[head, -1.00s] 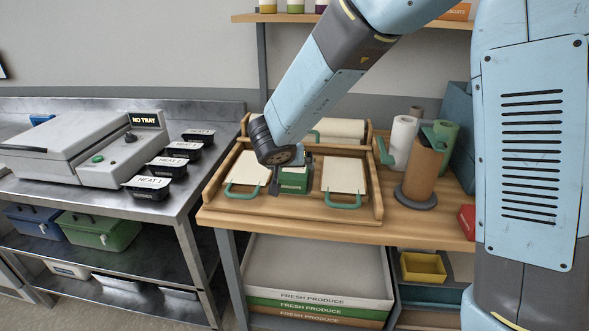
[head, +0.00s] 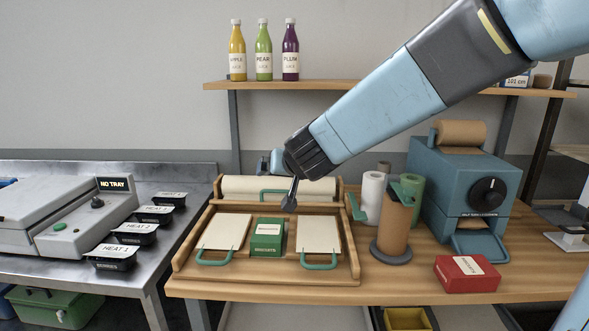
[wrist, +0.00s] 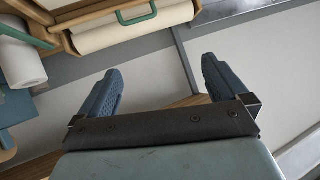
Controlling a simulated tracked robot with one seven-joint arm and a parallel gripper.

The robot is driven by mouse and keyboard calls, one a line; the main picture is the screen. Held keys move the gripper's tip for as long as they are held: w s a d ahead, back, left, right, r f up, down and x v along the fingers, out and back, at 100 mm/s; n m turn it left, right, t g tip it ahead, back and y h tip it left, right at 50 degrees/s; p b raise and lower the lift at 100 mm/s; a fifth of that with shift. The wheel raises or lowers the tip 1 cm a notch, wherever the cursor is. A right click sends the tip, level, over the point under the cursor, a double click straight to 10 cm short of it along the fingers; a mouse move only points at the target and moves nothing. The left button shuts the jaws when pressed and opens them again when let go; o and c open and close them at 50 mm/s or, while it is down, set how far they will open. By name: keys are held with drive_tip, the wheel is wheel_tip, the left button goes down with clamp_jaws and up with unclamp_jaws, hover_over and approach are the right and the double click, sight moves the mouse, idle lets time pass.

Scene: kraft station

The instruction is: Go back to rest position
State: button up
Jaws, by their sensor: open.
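My gripper (head: 282,182) is raised over the back of the wooden tray on the bench, in front of the paper roll. In the wrist view its two blue fingers (wrist: 160,88) stand wide apart with nothing between them. A green box (head: 267,236) sits in the wooden tray (head: 265,281), between two cream boards with green handles, the left board (head: 224,231) and the right board (head: 318,233). The gripper is apart from the box.
A paper roll (head: 240,187) lies behind the tray. Upright rolls (head: 396,228), a blue dispenser (head: 465,185) and a red box (head: 467,274) stand to the right. A shelf (head: 330,88) with bottles is above. A grey sealing machine (head: 65,225) and black trays (head: 110,257) are left.

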drive_tip(key=s+d+m+g+h, duration=0.1)
drive_tip(key=s+d+g+h, duration=0.3)
drive_tip(key=s+d, duration=1.9)
drive_tip(key=d+g, duration=0.1)
drive_tip(key=d, duration=0.2)
drive_tip(key=shift+d+m, duration=0.3)
